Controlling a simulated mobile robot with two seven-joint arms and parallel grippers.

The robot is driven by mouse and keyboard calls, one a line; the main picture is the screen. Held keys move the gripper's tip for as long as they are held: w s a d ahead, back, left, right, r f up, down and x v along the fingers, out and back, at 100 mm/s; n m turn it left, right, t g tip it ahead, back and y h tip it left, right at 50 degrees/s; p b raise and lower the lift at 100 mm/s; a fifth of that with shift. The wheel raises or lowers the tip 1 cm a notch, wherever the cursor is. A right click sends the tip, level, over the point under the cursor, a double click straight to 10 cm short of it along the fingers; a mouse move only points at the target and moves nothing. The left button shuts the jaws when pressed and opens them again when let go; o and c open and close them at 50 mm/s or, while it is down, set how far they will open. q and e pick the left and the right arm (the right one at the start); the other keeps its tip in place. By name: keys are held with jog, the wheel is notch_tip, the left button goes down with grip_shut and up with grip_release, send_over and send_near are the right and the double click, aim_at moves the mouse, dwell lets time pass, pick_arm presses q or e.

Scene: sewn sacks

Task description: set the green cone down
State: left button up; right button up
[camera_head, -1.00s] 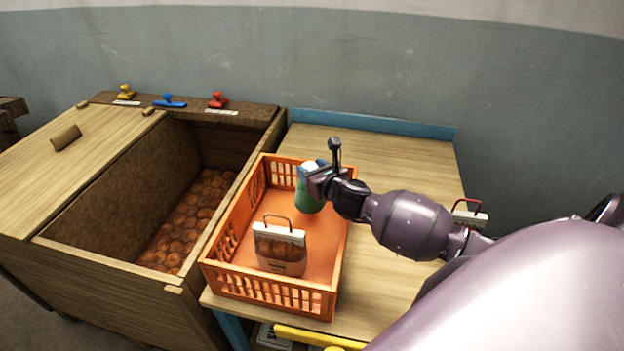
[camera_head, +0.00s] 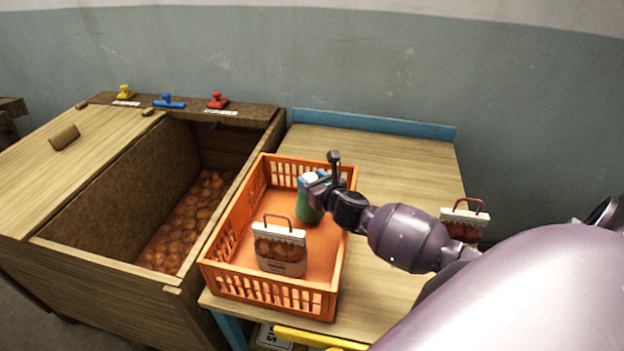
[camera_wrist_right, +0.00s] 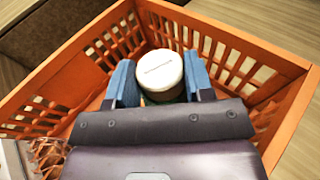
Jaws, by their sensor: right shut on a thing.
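The green cone (camera_head: 308,208) is in the orange crate (camera_head: 322,300), near its far right corner. It looks upright, with a white top (camera_wrist_right: 160,72) between the blue fingers in the right wrist view. My right gripper (camera_head: 312,177) is shut on the cone near its top. The cone's lower end is inside the crate; I cannot tell whether it touches the crate floor. The gripper and wrist hide part of it. My left gripper is not in view.
Another (camera_head: 465,220) is at the table's right. A wooden bin (camera_head: 190,225) of round brown things stands left. The table's (camera_head: 400,160) far part is clear.

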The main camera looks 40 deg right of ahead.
jog(key=o, duration=1.3)
jog(key=shift+r, duration=0.25)
jog(key=v, duration=0.8)
jog(key=p+v, duration=0.1)
jog(key=v, duration=0.3)
jog(key=shift+r, duration=0.45)
